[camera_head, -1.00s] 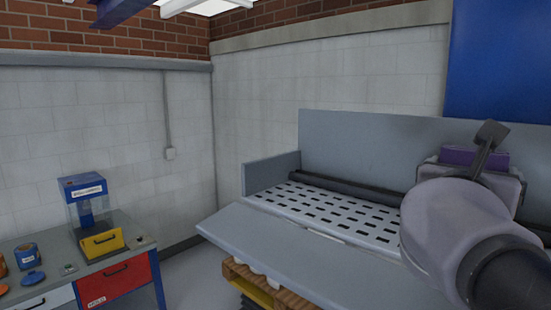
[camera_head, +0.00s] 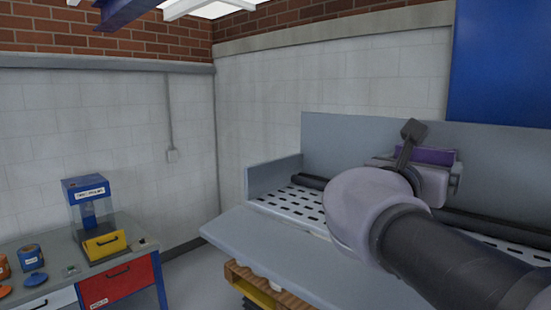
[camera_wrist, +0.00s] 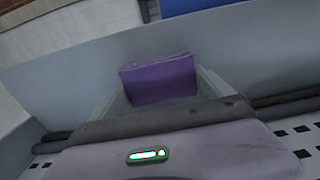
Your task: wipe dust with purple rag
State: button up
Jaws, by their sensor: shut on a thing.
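The purple rag (camera_wrist: 160,80) is a folded block held between the fingers of my gripper (camera_wrist: 158,88) in the wrist view. In the head view the rag (camera_head: 437,156) shows as a purple strip at the far end of my gripper (camera_head: 425,172), partly hidden by my wrist. My gripper is shut on it above the perforated machine bed (camera_head: 290,203), in front of the grey back panel (camera_head: 340,135). I cannot tell whether the rag touches the panel. I cannot make out any dust.
A dark roller (camera_head: 480,221) runs along the back of the bed. A sloped grey front ledge (camera_head: 270,247) lies before it. A blue panel (camera_head: 505,60) hangs at upper right.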

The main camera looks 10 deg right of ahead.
jog(key=shift+w+a+p, duration=0.45)
jog(key=shift+w+a, duration=0.6)
jog(key=shift+w, duration=0.3)
jog(key=shift+w+a+p, duration=0.4)
jog(key=shift+w+a, duration=0.65)
jog(key=shift+w, duration=0.3)
jog(key=shift+w+a, duration=0.2)
jog(key=shift+w, duration=0.05)
jog(key=shift+v, duration=2.85)
jog(key=shift+s+d, duration=0.1)
jog(key=shift+s, duration=0.05)
jog(key=shift+p+v, duration=0.4)
jog(key=shift+v, duration=1.2)
